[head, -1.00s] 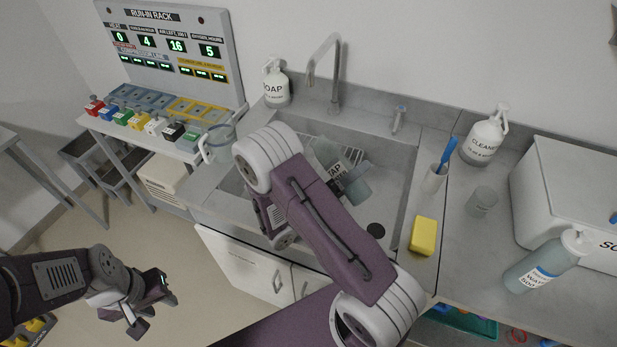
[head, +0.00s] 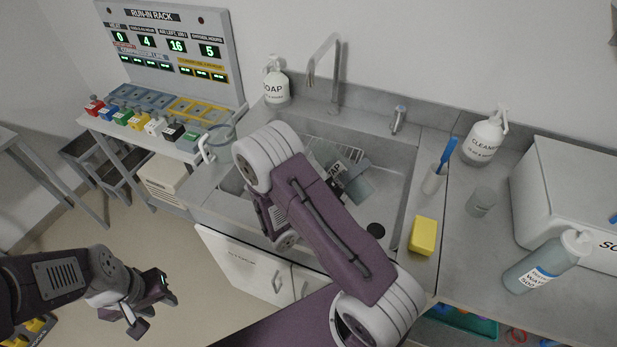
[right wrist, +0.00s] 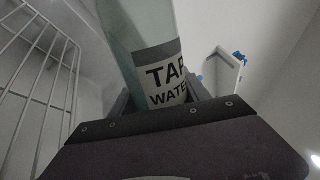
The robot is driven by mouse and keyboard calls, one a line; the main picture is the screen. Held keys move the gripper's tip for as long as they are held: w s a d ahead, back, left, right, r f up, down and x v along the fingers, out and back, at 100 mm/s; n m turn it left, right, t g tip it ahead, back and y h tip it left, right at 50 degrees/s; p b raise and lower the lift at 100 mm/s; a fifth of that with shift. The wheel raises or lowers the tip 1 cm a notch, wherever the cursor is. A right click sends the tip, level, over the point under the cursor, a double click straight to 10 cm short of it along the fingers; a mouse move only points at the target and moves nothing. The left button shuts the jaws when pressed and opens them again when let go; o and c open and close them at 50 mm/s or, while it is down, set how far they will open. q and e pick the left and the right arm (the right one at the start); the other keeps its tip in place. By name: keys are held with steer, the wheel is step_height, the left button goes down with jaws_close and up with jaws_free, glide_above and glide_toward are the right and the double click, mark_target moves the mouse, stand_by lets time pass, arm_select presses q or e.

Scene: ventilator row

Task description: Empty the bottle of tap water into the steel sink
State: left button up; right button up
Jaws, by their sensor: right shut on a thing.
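The bottle of tap water (head: 358,187) is pale blue-green with a white label and lies strongly tilted over the steel sink (head: 396,185) in the head view. In the right wrist view the bottle (right wrist: 145,25) shows its "TAP WATER" label between the fingers. My right gripper (right wrist: 157,95) is shut on it; in the head view my right arm hides most of this gripper. The bottle's mouth and any flow of water cannot be made out. My left gripper (head: 150,304) is open and empty above the floor, left of the sink cabinet.
A tap (head: 325,70) rises behind the sink, beside a soap bottle (head: 276,82). A wire rack (right wrist: 35,70) is close to the held bottle in the wrist view.

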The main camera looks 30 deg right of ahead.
steer(key=shift+w+a+r+n, duration=0.1)
steer(key=shift+w+r+n, duration=0.25)
steer(key=shift+n, duration=0.55)
steer(key=shift+w+f+n+t+p, duration=0.25)
steer(key=shift+f+n+t+p, duration=0.25)
steer(key=shift+n+p, duration=0.45)
stand_by(0.8)
steer(key=shift+w+a+r+n+t+p, duration=0.1)
steer(key=shift+w+r+n+t+p, duration=0.15)
steer(key=shift+n+p, duration=0.8)
steer(key=shift+w+a+n+t+p, duration=0.15)
steer(key=shift+w+n+p, duration=0.2)
steer(key=shift+n+p, duration=0.6)
stand_by(3.2)
